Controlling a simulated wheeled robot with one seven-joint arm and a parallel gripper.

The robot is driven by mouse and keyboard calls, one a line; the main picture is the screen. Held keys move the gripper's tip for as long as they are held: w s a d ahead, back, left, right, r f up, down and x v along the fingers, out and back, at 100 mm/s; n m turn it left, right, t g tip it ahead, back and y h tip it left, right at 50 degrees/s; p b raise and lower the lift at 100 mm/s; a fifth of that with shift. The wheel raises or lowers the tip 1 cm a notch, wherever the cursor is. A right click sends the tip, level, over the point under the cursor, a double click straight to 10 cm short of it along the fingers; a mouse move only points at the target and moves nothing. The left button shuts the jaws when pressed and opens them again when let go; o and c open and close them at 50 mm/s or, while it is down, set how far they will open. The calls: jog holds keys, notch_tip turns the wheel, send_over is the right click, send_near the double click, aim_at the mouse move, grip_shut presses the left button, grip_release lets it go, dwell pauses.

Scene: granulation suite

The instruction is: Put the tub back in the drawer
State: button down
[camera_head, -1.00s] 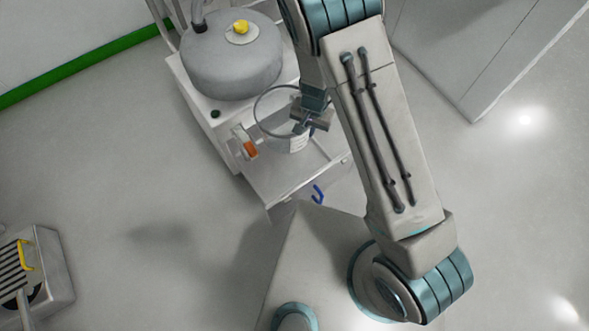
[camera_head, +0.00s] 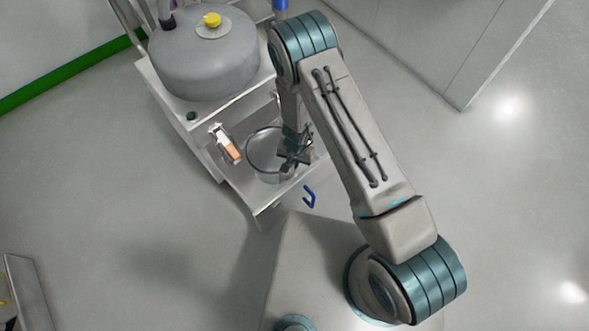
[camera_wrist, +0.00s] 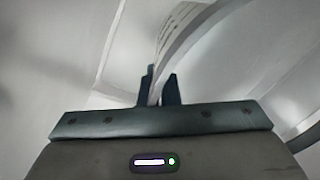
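The tub (camera_head: 249,143) is a clear, round, open vessel with a dark rim, inside the outline of the pulled-out drawer (camera_head: 262,210). Whether its base touches the drawer floor is hidden. My gripper (camera_head: 293,160) is at the right side of the tub's rim. In the wrist view its two fingers (camera_wrist: 159,90) stand close together with the tub's pale curved wall (camera_wrist: 180,42) between them. Printed lines show on the tub there.
An orange-and-white item (camera_head: 228,147) is at the drawer's left side, close to the tub. A grey round vessel with a yellow cap (camera_head: 205,60) sits on the white cabinet (camera_head: 183,108). A tall pale cabinet (camera_head: 425,45) stands at upper right.

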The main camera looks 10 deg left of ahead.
jog(key=shift+f+b, duration=0.7)
jog(key=shift+f, duration=1.4)
jog(key=shift+f, duration=0.15)
jog(key=c, duration=1.7)
grip_release()
